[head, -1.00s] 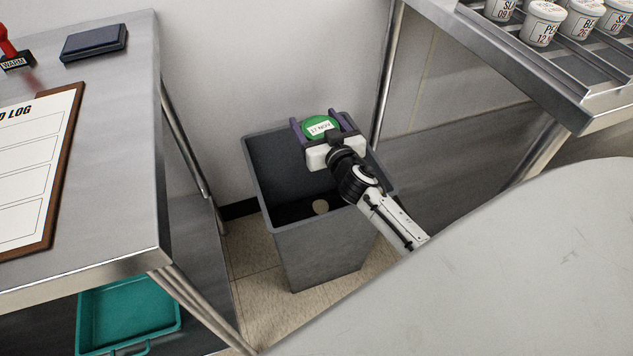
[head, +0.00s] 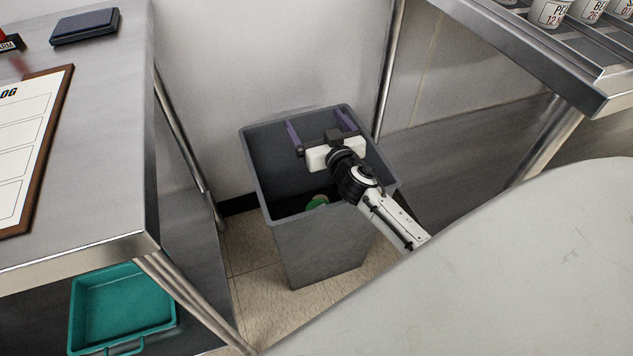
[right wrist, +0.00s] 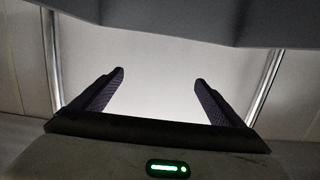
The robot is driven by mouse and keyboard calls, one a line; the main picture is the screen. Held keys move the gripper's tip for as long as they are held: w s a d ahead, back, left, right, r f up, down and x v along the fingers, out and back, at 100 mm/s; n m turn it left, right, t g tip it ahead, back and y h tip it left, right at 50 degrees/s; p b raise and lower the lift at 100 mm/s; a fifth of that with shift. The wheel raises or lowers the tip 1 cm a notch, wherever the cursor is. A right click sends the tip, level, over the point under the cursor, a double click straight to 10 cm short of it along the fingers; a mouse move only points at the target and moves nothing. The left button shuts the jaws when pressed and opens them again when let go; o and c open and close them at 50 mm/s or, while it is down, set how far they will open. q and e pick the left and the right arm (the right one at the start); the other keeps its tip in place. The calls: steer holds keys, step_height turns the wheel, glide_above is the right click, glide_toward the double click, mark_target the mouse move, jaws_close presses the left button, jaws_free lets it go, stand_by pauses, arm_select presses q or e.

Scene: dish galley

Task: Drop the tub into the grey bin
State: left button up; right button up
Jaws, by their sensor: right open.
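The grey bin (head: 320,250) stands on the floor between two steel tables. The tub, with a green lid (head: 317,202), lies down inside the bin, partly hidden by the bin's front wall and my arm. My right gripper (head: 320,126) is over the bin's opening, with its purple fingers apart and nothing between them. In the right wrist view the two fingers (right wrist: 160,85) are also spread and empty. My left gripper is not in view.
A steel table (head: 90,190) with a clipboard (head: 30,140) and a dark ink pad (head: 85,26) is on the left. A teal tray (head: 122,305) sits beneath it. At upper right, a steel table (head: 540,65) holds several white tubs (head: 548,12).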

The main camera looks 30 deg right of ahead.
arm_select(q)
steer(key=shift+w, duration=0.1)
arm_select(e)
steer(key=shift+f, duration=0.1)
arm_select(q)
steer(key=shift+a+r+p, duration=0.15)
steer(key=shift+p, duration=0.6)
arm_select(e)
steer(key=v, duration=1)
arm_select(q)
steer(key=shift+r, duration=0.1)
arm_select(e)
steer(key=shift+s, duration=0.25)
